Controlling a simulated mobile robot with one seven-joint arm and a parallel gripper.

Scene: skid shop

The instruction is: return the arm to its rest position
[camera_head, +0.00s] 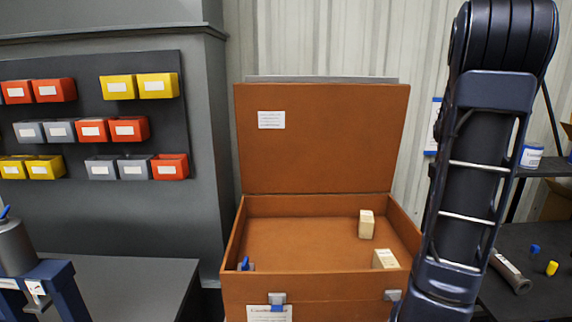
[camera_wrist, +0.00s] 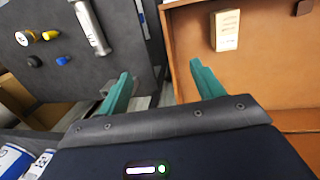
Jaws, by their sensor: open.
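My arm stands upright at the right of the head view, in front of the wall and the dark shelves. My gripper is not visible in the head view. In the wrist view my gripper (camera_wrist: 158,85) shows two green fingers spread wide apart, with nothing between them. Below the fingers I see a gap between a dark grey surface and the brown case. The fingertips look clear of both. The right finger is nearest the case's edge.
An open brown case (camera_head: 312,302) holds two pale blocks (camera_head: 366,224) and a small blue-and-grey item (camera_head: 245,264). A dark shelf (camera_head: 535,300) at right carries a metal cylinder (camera_head: 510,272) and small blue and yellow pieces. A grey bench (camera_head: 130,280) stands at left, below wall bins.

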